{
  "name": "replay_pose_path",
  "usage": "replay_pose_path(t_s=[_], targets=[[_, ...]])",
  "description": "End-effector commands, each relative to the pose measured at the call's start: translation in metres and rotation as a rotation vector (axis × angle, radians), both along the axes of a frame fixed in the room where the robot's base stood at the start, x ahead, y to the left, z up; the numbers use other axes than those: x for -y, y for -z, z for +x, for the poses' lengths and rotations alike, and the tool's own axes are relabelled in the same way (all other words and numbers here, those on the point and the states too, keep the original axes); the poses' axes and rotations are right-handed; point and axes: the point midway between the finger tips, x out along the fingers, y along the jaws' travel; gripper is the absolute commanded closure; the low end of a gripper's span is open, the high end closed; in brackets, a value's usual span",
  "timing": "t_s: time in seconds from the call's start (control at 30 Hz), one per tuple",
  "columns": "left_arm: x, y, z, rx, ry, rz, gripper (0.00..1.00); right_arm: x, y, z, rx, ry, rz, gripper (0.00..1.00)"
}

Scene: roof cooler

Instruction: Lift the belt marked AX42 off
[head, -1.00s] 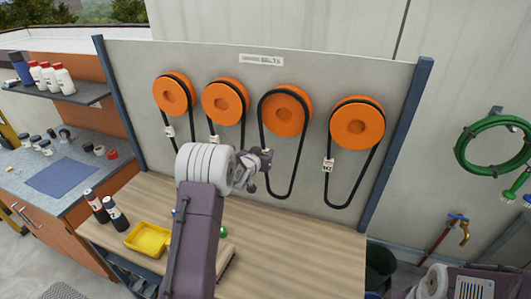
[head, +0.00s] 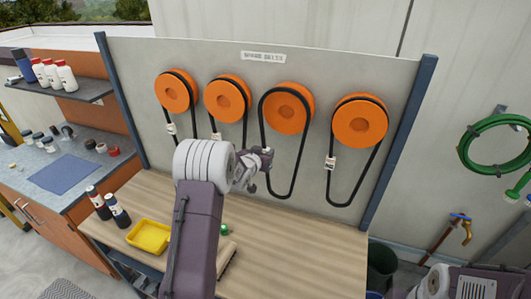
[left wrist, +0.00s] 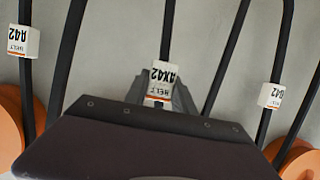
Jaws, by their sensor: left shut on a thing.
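Several black belts hang on orange pulleys on a grey board. The AX42 belt (head: 278,197) hangs on the third pulley (head: 288,113) from the left, still looped over it. Its white tag, reading AX42 upside down, shows in the left wrist view (left wrist: 160,78). My left gripper (head: 266,160) is at this belt's left strand, shut on it by the tag; the fingers also show in the left wrist view (left wrist: 160,101), partly hidden by the gripper body. My right gripper is not in view.
Neighbouring belts with tags hang close on both sides, the left one in the wrist view (left wrist: 31,42) reading A42. A wooden bench (head: 310,250) below holds a yellow tray (head: 150,236) and dark bottles (head: 117,211). A green hose (head: 480,145) hangs at right.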

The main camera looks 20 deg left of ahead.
Motion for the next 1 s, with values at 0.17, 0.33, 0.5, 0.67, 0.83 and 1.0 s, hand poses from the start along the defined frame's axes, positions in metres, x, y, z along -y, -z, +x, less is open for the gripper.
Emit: replay_pose_path(t_s=[0.17, 0.33, 0.5, 0.67, 0.83, 1.0], targets=[[0.0, -0.001, -0.009, 0.002, 0.0, 0.0, 1.0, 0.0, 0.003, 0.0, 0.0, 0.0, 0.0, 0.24], [0.001, -0.001, -0.017, 0.0, 0.0, -0.001, 1.0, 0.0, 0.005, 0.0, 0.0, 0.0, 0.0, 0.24], [0.001, -0.002, -0.026, 0.002, 0.0, 0.0, 1.0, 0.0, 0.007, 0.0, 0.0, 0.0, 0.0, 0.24], [0.002, -0.003, -0.033, 0.001, 0.0, 0.0, 1.0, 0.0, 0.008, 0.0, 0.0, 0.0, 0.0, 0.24], [0.002, -0.003, -0.042, 0.002, 0.0, 0.0, 1.0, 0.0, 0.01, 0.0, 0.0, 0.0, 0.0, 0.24], [0.003, -0.004, -0.05, 0.001, 0.0, 0.0, 1.0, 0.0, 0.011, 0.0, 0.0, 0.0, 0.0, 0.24]])
